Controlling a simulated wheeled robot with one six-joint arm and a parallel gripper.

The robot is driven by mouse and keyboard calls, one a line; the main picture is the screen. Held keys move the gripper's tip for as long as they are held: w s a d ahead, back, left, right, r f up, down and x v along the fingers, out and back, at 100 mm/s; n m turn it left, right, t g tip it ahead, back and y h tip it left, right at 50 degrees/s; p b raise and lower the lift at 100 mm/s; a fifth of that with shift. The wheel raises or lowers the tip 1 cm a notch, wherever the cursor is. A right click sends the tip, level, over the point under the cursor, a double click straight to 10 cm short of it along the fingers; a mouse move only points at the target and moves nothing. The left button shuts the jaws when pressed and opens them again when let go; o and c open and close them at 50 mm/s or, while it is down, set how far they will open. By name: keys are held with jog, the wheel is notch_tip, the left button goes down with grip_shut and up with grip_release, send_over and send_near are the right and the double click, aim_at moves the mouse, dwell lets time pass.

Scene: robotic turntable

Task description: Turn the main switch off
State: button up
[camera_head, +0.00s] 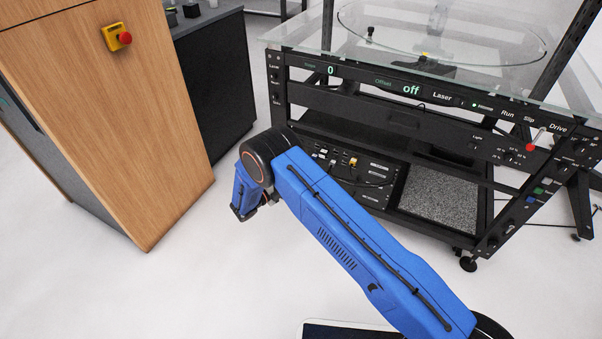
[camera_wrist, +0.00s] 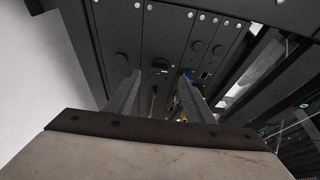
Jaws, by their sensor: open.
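The turntable rig (camera_head: 400,95) is a black frame on the right in the head view, with labelled control panels. I cannot tell which control is the main switch, as the small labels are unreadable. In the wrist view, a dark panel (camera_wrist: 122,28) fills the top, with several round black knobs. One black knob (camera_wrist: 159,63) sits near the gap between my fingers. My gripper (camera_wrist: 160,88) is open, with its two fingers pointing at the panel and nothing clearly held. In the head view my blue arm hides most of the gripper.
A wooden cabinet (camera_head: 110,110) with a red emergency button (camera_head: 125,38) stands at the left. A glass top (camera_head: 310,35) covers the rig. The white floor (camera_head: 195,290) is clear in front.

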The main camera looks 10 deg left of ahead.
jog(key=v, duration=1)
jog(key=shift+a, duration=0.1)
